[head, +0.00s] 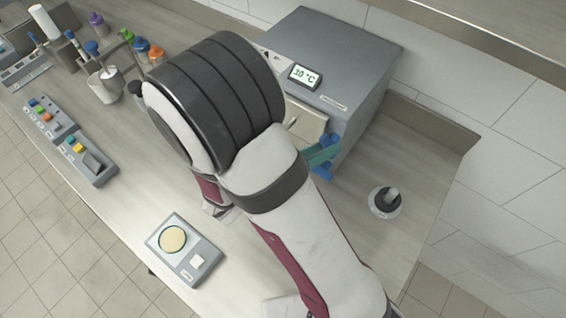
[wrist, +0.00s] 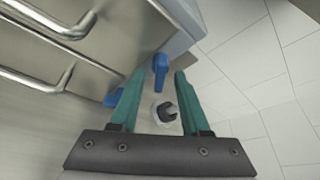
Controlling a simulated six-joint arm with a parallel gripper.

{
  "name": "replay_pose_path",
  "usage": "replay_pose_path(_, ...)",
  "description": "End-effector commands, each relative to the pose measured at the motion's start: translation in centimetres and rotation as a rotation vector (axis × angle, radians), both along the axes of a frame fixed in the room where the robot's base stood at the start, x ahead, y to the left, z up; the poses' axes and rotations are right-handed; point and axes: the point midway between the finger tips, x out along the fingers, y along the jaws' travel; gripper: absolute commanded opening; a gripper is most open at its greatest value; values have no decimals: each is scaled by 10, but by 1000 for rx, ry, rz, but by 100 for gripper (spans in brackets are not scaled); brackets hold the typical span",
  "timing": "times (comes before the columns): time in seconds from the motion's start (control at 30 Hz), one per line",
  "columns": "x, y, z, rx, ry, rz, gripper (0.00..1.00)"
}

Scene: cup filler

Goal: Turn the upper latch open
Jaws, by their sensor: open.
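The grey appliance (head: 345,65) has two blue latches at its front right edge. The upper latch (head: 335,139) shows just beyond my teal fingers in the head view. In the wrist view the upper latch (wrist: 160,64) stands between my fingertips, with a gap on each side; whether it reaches fully into the jaws is hard to tell. The lower latch (head: 322,172) shows below my fingers, and in the wrist view it (wrist: 114,97) is partly behind the left finger. My gripper (head: 320,154) is open and empty; it also shows in the wrist view (wrist: 160,73). My arm hides much of the appliance front.
Metal handles (wrist: 50,25) on the appliance front are close to my left finger. A scale (head: 185,252) is at the front, and bottles (head: 140,45) stand at back left.

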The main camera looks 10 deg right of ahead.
Motion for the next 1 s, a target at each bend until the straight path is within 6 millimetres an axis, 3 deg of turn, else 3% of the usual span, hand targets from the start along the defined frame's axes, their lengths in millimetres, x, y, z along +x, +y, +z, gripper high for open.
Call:
replay_pose_path(0.5, -66, 111, 41, 3, -2, 6, 46)
replay_pose_path(0.67, -74, 123, 46, 2, 0, 2, 46)
replay_pose_path(0.9, -75, 124, 46, 2, -1, 1, 46)
replay_pose_path(1.0, -82, 124, 35, -42, -19, 30, 46)
